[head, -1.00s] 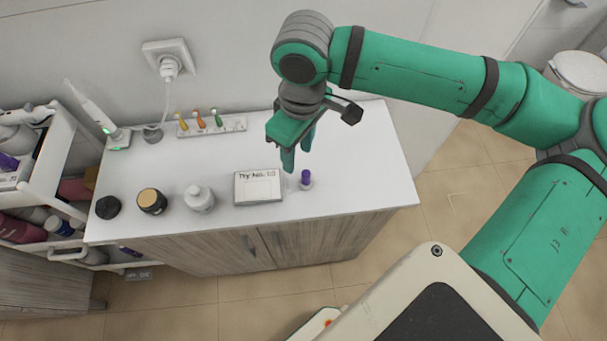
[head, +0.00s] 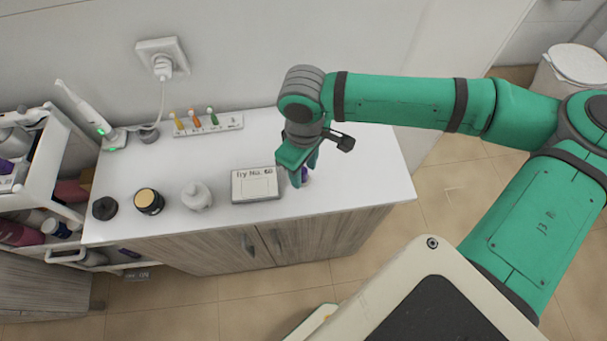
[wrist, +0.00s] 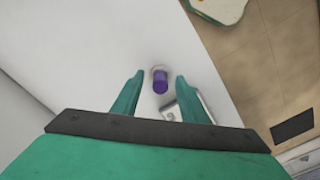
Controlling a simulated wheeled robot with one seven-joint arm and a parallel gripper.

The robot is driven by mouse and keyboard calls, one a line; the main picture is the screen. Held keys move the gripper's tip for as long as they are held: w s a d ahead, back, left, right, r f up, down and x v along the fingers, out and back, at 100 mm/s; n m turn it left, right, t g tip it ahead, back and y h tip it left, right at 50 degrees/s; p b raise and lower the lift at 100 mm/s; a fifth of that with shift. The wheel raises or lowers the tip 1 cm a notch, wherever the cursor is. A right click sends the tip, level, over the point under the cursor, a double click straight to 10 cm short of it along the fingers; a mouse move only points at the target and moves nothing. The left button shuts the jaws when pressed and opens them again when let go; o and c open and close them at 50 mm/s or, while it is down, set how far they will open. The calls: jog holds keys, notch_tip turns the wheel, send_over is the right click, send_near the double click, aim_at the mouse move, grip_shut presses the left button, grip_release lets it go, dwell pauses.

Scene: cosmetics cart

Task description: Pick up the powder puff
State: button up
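A small upright item with a purple top (head: 304,175) and a pale base stands near the right end of the white counter. I cannot tell for sure whether it is the powder puff. My gripper (head: 297,180) points down over it and partly hides it in the head view. In the wrist view my gripper (wrist: 159,78) is open. The purple-topped item (wrist: 160,86) shows in the gap between the two fingers, with room on both sides. Nothing is held.
A small box with lettering (head: 255,186) sits just left of my gripper on the counter (head: 350,170). Farther left are a white bottle (head: 197,196), a gold-lidded dark jar (head: 149,201) and a black round item (head: 104,208). A toothbrush-head rack (head: 208,125) stands by the wall.

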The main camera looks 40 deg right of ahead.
jog(key=shift+f, duration=0.45)
grip_shut()
jog(key=shift+r, duration=0.2)
